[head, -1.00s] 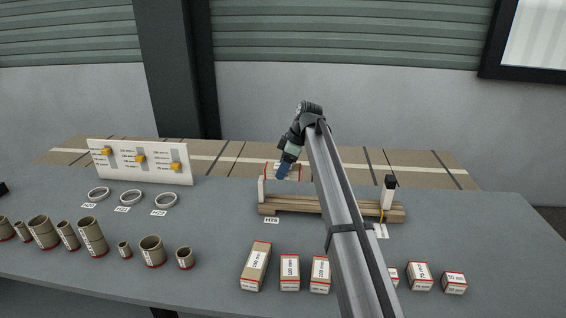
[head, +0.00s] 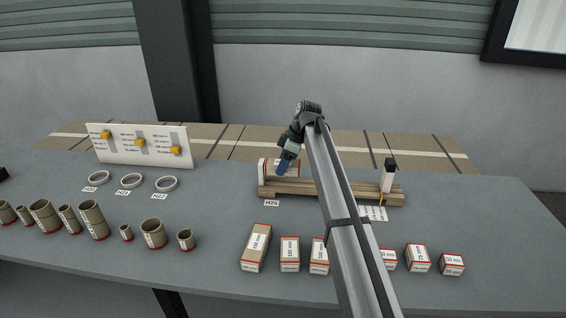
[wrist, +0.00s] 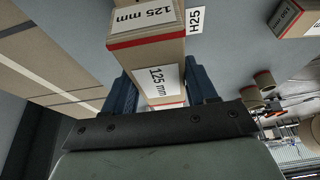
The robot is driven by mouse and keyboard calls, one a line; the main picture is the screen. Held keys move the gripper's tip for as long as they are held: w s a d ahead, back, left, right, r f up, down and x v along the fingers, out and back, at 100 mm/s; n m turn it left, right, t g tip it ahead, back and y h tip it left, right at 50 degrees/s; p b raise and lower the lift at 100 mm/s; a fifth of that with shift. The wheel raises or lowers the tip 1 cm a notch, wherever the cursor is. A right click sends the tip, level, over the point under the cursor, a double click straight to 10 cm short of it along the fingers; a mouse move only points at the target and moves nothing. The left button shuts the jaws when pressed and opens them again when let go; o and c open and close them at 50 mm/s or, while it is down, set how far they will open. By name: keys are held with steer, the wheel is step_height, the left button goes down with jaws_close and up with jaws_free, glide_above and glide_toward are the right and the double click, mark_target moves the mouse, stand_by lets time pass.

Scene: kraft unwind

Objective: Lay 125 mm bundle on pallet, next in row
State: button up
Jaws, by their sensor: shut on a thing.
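My gripper (head: 284,168) is shut on a kraft bundle (head: 293,170) at the left end of the wooden pallet (head: 310,187), which is marked H25. In the wrist view the bundle (wrist: 158,80) lies between the two fingers, with white 125 mm labels and red edges. In the head view the gripper and arm partly hide it.
Several labelled bundles (head: 257,248) stand along the table's front edge. Several cardboard tubes (head: 93,220) are at the front left, with white rings (head: 132,181) behind. A post with a black top (head: 389,175) stands at the pallet's right end. A white slider board (head: 137,145) is at the back left.

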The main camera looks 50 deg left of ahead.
mark_target(283, 184)
steer(key=shift+f, duration=0.15)
steer(key=shift+f, duration=2.15)
steer(key=shift+f, duration=0.2)
steer(key=o, duration=1.5)
steer(key=v, duration=1.3)
steer(key=shift+w+d+r, duration=0.15)
steer(key=shift+r, duration=0.25)
